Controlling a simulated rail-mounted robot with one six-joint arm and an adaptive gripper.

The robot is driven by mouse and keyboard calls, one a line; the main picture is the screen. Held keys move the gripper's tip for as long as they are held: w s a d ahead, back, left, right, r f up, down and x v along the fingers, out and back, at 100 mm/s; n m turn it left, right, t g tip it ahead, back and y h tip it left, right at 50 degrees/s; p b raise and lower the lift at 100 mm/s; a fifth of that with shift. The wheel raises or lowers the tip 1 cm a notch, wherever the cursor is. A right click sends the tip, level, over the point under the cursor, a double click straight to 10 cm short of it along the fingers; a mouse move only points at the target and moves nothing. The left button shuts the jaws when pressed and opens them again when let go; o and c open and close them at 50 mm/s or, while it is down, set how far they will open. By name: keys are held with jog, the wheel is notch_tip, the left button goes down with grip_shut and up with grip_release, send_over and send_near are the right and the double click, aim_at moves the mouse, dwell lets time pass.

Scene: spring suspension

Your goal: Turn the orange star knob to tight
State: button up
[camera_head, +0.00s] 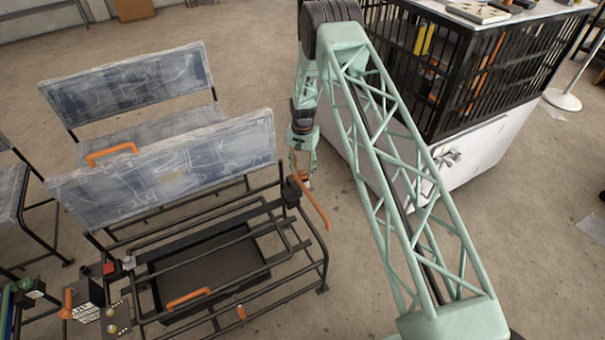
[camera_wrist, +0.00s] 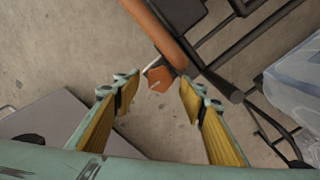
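The orange star knob (camera_wrist: 158,79) shows in the wrist view as a small orange piece with a pale pointer mark. It sits at the end of the dark frame, beside an orange lever (camera_wrist: 158,30). My gripper (camera_wrist: 158,92) is open, its two yellow-padded fingers spread to the left and right of the knob, with visible gaps. In the head view my gripper (camera_head: 301,166) points down at the right end of the bench frame, near the orange lever (camera_head: 313,203). The knob is too small and partly hidden there to make out clearly.
The bench frame (camera_head: 235,232) with its worn backrest (camera_head: 215,150) stands left of my gripper. A white cabinet with a black cage (camera_head: 440,70) stands to the right. Bare floor (camera_head: 245,60) shows behind. Other orange handles (camera_head: 188,298) are on the frame.

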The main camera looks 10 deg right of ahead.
jog(key=shift+f, duration=0.95)
jog(key=shift+c, duration=0.5)
jog(key=c, duration=0.7)
